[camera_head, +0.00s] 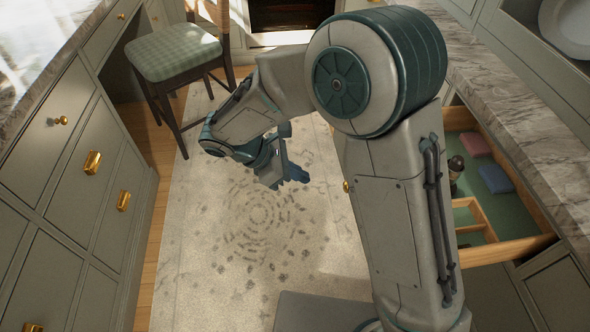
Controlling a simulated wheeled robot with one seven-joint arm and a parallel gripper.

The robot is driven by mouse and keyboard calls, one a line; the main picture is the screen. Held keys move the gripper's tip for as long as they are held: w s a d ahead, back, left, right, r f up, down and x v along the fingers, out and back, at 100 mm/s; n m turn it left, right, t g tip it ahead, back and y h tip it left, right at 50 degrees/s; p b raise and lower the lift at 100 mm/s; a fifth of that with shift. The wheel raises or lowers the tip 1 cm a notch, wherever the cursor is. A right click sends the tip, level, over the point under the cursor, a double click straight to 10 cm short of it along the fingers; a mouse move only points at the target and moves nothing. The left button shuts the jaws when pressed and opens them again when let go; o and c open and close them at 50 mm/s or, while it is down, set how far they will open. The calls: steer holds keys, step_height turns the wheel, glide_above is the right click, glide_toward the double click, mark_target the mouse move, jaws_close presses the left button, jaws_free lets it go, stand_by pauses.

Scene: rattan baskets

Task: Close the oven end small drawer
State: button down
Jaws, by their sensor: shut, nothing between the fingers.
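An open drawer (505,250) juts out from the right-hand cabinets under the marble counter. Its wooden right side wall and green-lined inside show, and my arm hides much of its front. A brass knob (346,187) shows just left of my arm, apparently on the drawer's front. My gripper (293,177) is shut and empty above the patterned rug, left of the knob and apart from it. It points to the right and slightly down.
The drawer holds a brown bottle-like item (456,165), a pink block (475,145), a blue block (496,179) and a wooden divider (470,212). A chair (175,52) stands upper left. Closed cabinets (60,170) line the left. The rug (225,255) between is clear.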

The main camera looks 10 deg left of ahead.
steer(key=w+d+f, duration=0.2)
steer(key=d+f, duration=0.1)
steer(key=d, duration=0.4)
steer(key=shift+d+f, duration=0.3)
steer(key=shift+f, duration=0.1)
steer(key=shift+w+d, duration=0.1)
